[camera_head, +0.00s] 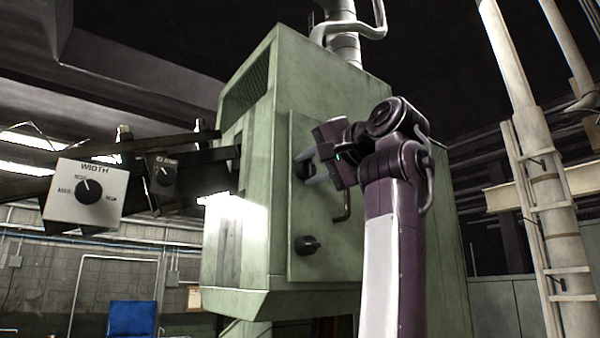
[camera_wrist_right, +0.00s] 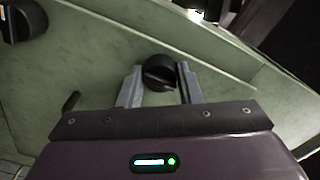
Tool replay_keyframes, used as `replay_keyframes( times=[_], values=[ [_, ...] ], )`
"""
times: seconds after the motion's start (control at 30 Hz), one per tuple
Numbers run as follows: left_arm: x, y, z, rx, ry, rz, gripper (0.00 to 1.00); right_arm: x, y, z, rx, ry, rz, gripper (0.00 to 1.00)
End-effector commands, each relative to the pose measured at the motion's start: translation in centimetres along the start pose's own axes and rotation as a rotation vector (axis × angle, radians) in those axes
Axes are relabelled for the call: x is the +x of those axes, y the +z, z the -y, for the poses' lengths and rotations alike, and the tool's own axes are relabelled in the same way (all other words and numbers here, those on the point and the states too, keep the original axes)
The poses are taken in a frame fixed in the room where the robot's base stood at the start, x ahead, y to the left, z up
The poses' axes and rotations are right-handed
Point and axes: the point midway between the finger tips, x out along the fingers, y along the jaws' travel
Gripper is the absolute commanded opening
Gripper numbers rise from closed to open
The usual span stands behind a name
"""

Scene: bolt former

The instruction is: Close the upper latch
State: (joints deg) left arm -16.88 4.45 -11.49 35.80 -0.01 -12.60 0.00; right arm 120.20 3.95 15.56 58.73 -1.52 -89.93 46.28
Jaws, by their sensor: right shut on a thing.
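The upper latch (camera_wrist_right: 158,73) is a round black knob with a raised grip, on the pale green door panel (camera_head: 328,262) of the machine. My right gripper (camera_wrist_right: 160,88) is shut on it, with one grey finger on each side of the knob. In the head view my right gripper (camera_head: 308,167) reaches the panel from the right and mostly covers the upper latch. The lower latch (camera_head: 306,245), a similar black knob, sits below on the same panel; a black knob (camera_wrist_right: 22,20) also shows at the upper left of the wrist view. My left gripper is not in view.
A dark bent handle (camera_head: 346,206) stands out from the panel close to my right gripper. Control boxes, one with a WIDTH dial (camera_head: 88,190), jut out on the left. A pole with pipes (camera_head: 535,170) stands at the right. The space before the lower panel is clear.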

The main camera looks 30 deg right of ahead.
Motion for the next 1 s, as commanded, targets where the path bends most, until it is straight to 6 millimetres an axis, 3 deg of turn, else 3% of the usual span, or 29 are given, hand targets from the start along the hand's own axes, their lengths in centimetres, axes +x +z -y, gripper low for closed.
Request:
replay_keyframes(
  times=[0.1, 0.23, 0.43, 0.67, 0.83, 1.0],
  values=[
    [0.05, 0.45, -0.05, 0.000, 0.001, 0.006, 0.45, -0.01, 0.19, -0.04, -0.003, 0.004, 0.005, 0.00],
    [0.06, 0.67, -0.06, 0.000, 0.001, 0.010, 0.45, 0.00, 0.19, -0.09, -0.038, 0.004, 0.006, 0.00],
    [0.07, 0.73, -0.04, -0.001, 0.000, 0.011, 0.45, 0.04, 0.22, -0.14, -0.364, 0.005, 0.008, 0.00],
    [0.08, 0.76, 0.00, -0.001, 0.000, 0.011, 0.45, 0.06, 0.23, -0.20, -0.592, 0.006, 0.010, 0.00],
    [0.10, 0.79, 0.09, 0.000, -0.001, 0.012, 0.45, 0.06, 0.19, -0.23, -0.879, 0.005, 0.010, 0.00],
    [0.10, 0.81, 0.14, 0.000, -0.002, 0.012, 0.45, 0.08, 0.25, -0.22, -0.970, 0.004, 0.010, 0.00]
  ],
)
